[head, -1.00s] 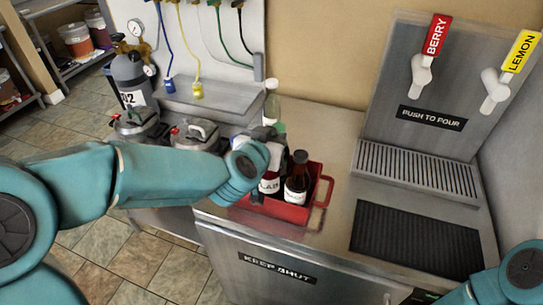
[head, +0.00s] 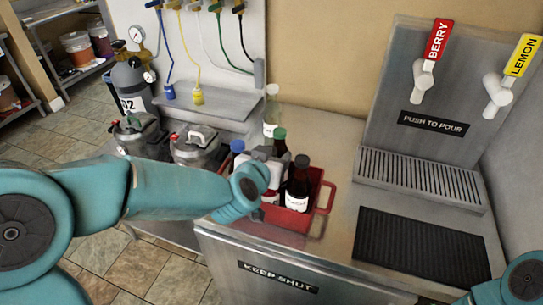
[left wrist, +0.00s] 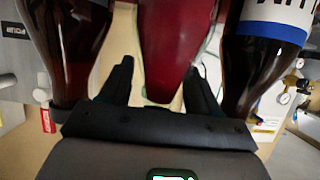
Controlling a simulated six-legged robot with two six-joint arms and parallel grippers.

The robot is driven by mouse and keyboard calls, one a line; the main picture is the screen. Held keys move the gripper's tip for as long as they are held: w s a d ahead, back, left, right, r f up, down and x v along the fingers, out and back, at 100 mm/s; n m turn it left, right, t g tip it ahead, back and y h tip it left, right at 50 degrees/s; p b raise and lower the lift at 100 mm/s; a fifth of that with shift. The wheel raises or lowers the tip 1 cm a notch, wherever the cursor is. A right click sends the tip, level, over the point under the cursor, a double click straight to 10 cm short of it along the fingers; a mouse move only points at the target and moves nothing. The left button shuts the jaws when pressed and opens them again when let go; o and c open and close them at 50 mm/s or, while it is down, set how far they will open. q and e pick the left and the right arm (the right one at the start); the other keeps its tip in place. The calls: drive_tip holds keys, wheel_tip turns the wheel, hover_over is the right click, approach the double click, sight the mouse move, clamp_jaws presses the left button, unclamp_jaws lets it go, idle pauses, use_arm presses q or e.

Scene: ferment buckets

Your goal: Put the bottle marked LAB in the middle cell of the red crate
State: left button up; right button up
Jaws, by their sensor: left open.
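The red crate (head: 322,200) stands on the counter with several bottles in and around it. My left gripper (head: 268,162) is over its left part. In the left wrist view, a bottle with red contents (left wrist: 170,40) is between my open fingers (left wrist: 160,75), with gaps at its sides. In the head view, its lower part and white label (head: 270,197) show under the gripper; the lettering is not readable now. A dark bottle (head: 299,180) stands to the right in the crate. A blue cap (head: 237,146) shows left of the gripper. My right gripper is out of view.
A green-capped bottle (head: 280,140) and a clear bottle (head: 272,112) stand behind the gripper. Metal kegs (head: 195,148) are to the left. A drip tray (head: 420,178) and a dark mat (head: 420,245) lie to the right.

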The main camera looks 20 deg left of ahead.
use_arm(q)
drive_tip(key=shift+r, duration=0.3)
drive_tip(key=p+v, duration=0.2)
drive_tip(key=v, duration=1)
drive_tip(key=shift+f, duration=0.15)
drive_tip(key=shift+s, duration=0.1)
